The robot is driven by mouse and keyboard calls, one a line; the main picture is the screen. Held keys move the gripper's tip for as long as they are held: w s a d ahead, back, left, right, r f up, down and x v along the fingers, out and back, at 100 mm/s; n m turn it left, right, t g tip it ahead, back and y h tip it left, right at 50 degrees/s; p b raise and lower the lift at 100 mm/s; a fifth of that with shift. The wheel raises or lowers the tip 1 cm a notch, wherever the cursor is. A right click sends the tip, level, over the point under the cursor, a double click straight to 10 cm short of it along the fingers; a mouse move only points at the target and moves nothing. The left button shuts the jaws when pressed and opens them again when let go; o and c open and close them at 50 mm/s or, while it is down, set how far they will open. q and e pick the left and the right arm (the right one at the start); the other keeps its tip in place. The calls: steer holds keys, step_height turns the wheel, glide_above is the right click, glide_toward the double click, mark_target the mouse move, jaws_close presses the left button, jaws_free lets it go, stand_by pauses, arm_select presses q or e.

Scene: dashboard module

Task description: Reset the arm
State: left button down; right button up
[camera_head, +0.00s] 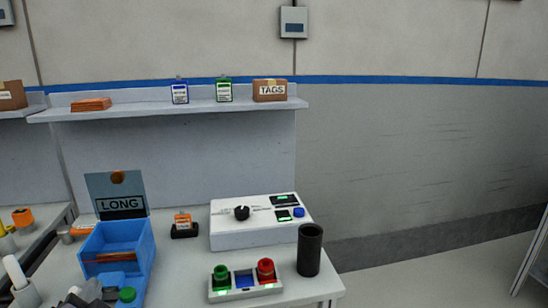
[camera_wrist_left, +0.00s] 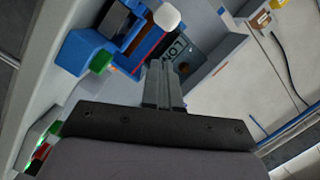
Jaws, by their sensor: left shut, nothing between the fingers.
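My left gripper (camera_head: 92,291) shows at the bottom left of the head view, low in front of the blue bin (camera_head: 146,250). In the left wrist view its two grey fingers (camera_wrist_left: 160,70) are together with nothing between them. The bin, with brown strips in it, stands behind the gripper, below the LONG sign (camera_head: 121,204); the sign also shows in the left wrist view (camera_wrist_left: 184,47), past the fingertips. Part of the gripper is cut off by the head view's lower edge. My right gripper is in neither view.
A white control box (camera_head: 236,237) with a knob stands mid-table. In front of it are a panel (camera_head: 245,292) with green and red knobs and a dark cylinder (camera_head: 310,250). A small orange-and-black item (camera_head: 184,227) sits beside the bin. A shelf (camera_head: 150,112) runs above. Open floor lies right.

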arm_select(q)
steer(key=s+d+f+n+g+h, duration=0.35)
steer(key=s+d+f+g, duration=0.35)
steer(key=s, duration=0.5)
steer(key=s+d+f+n+g+h, duration=0.2)
steer(key=s+d+f+g+h, duration=0.25)
steer(key=s+f, duration=0.65)
steer(key=w+d+f+t+h+p, duration=0.1)
steer(key=w+d+f+t, duration=0.1)
steer(key=w+f+t, duration=0.4)
steer(key=shift+w+f+m, duration=0.15)
steer(key=shift+f+m, duration=0.1)
steer(key=shift+m, duration=0.2)
steer(key=shift+a, duration=0.1)
